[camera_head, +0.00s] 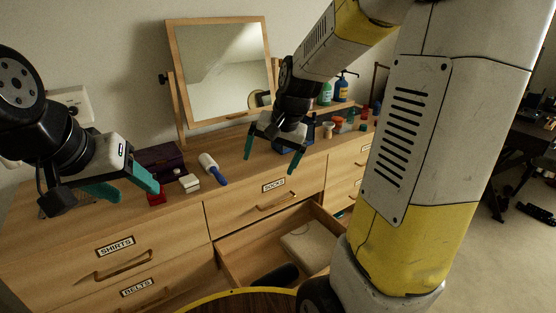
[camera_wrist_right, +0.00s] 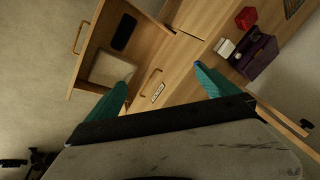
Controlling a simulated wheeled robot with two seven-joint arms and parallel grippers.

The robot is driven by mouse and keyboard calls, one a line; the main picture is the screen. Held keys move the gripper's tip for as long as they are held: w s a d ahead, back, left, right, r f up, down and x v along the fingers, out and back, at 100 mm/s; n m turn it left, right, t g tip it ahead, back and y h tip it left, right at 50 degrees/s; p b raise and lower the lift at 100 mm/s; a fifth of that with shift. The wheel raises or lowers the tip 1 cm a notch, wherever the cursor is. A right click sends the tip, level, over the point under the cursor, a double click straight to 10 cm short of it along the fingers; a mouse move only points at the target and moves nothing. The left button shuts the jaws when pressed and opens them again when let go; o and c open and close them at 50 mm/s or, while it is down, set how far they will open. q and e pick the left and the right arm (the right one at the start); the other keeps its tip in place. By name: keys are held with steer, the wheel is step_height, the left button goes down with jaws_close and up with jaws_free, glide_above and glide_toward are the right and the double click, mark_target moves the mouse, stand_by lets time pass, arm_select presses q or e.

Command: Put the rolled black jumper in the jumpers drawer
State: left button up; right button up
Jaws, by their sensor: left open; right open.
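A dark rolled bundle, which looks like the black jumper (camera_head: 275,277), lies in the open drawer (camera_head: 237,262) below the socks drawer. A beige folded item (camera_head: 309,246) lies beside it. The bundle (camera_wrist_right: 124,32) and the open drawer (camera_wrist_right: 77,75) also show in the right wrist view. The open drawer's label is hidden. My right gripper (camera_head: 269,165) is open and empty above the dresser top, over the socks drawer; its fingers (camera_wrist_right: 160,80) show in its wrist view. My left gripper (camera_head: 128,193) is open and empty above the dresser's left part.
The dresser top holds a mirror (camera_head: 222,72), a purple box (camera_head: 160,160), a lint roller (camera_head: 211,168), a red box (camera_head: 156,198) and several bottles and jars at right. Closed drawers are labelled shirts (camera_head: 115,247), belts (camera_head: 137,287) and socks (camera_head: 273,185). A round wooden top (camera_head: 245,303) stands in front.

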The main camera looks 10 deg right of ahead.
steer(key=s+r+n+t, duration=0.1)
steer(key=s+r, duration=0.3)
steer(key=s, duration=0.4)
steer(key=s+r+n+t, duration=0.1)
steer(key=s+r+n, duration=0.3)
steer(key=s, duration=0.5)
steer(key=shift+s+r, duration=0.15)
steer(key=shift+s, duration=0.15)
steer(key=shift+d, duration=0.15)
